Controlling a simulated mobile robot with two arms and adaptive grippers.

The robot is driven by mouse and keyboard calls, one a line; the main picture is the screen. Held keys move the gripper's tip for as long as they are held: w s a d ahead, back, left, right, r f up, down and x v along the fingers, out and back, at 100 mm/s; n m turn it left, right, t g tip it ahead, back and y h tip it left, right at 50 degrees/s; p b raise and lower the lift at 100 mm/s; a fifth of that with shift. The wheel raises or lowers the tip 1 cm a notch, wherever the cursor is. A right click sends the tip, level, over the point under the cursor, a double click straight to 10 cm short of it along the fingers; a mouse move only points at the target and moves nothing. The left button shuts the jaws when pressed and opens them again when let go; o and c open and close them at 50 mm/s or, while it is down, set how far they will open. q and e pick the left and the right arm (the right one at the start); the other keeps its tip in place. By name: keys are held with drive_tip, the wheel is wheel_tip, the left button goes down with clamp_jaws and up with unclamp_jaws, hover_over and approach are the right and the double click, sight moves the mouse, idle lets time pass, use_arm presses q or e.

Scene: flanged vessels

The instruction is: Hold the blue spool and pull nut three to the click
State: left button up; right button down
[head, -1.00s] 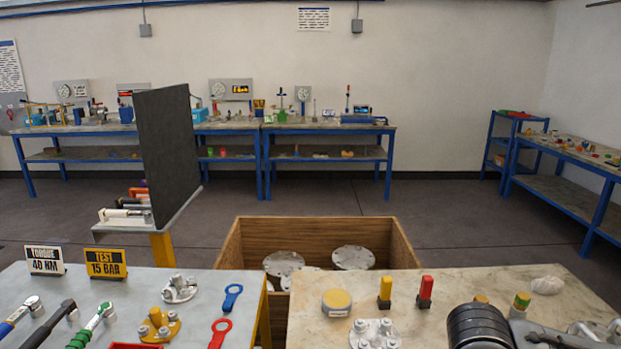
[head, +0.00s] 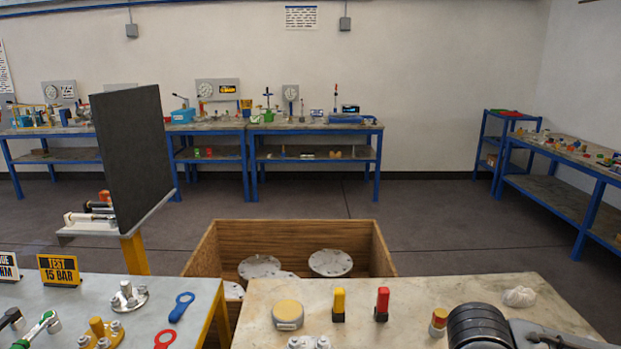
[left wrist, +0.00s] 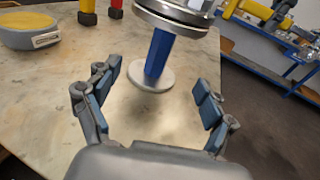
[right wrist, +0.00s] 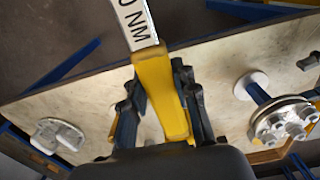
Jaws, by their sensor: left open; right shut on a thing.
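The blue spool (left wrist: 159,52) stands upright on its round foot on the table in the left wrist view, with a metal flange (left wrist: 172,18) on top. My left gripper (left wrist: 156,78) is open, its fingers on either side of the spool with gaps. The spool also shows in the right wrist view (right wrist: 259,94), where several nuts (right wrist: 285,122) sit on its flange; I cannot tell which is nut three. My right gripper (right wrist: 158,88) is shut on the yellow handle of a torque wrench (right wrist: 163,95), whose pale shaft reads "NM". Neither gripper shows in the head view.
A yellow-topped round tin (head: 288,314), a yellow block (head: 338,304) and a red block (head: 382,304) stand on the right table (head: 262,335). A wooden crate (head: 210,250) holding flanges stands behind the gap between tables. A dark upright panel (head: 132,145) stands at the left.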

use_arm(q)
drive_tip(key=shift+w+d+f, duration=0.1)
drive_tip(key=shift+d+f, duration=0.1)
drive_tip(key=shift+d, duration=0.15)
use_arm(e)
drive_tip(key=shift+a+f, duration=0.25)
drive_tip(key=shift+f, duration=0.05)
use_arm(q)
drive_tip(key=b+x, duration=0.2)
drive_tip(key=x, duration=0.1)
drive_tip(key=shift+w+d, duration=0.15)
drive_tip(key=shift+d, duration=0.2)
drive_tip(key=shift+x, duration=1.1)
use_arm(e)
drive_tip(key=shift+d+f, duration=0.15)
drive_tip(key=shift+f, duration=0.55)
use_arm(q)
drive_tip(key=shift+w+d+r, duration=0.1)
drive_tip(key=shift+w+d, duration=0.1)
drive_tip(key=shift+d, duration=0.4)
use_arm(e)
drive_tip(key=shift+r, duration=0.1)
use_arm(q)
drive_tip(key=shift+w+d, duration=0.2)
drive_tip(key=shift+d, duration=0.2)
drive_tip(key=shift+c, duration=0.4)
drive_tip(key=c, duration=1.5)
